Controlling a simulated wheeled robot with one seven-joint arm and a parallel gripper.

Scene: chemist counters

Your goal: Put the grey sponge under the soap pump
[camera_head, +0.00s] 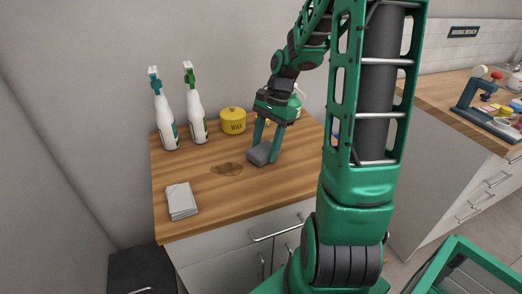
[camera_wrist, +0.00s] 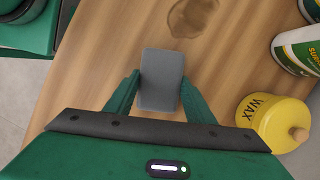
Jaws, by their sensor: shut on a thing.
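The grey sponge (camera_head: 260,155) is a small block between the fingers of my gripper (camera_head: 266,149), which is shut on it. In the wrist view the sponge (camera_wrist: 160,92) stands out between both green fingertips. It is at or just above the wooden counter (camera_head: 215,208); I cannot tell whether it touches. A white bottle with a green top (camera_head: 297,98) is partly hidden behind my gripper. I cannot tell whether it is the soap pump, and no other clear pump shows.
Two white spray bottles (camera_head: 166,120) (camera_head: 196,115) and a yellow wax tin (camera_head: 233,121) stand along the back. A brown stain (camera_head: 226,169) lies left of the sponge. Folded grey cloths (camera_head: 181,200) lie at the front left. The front middle is clear.

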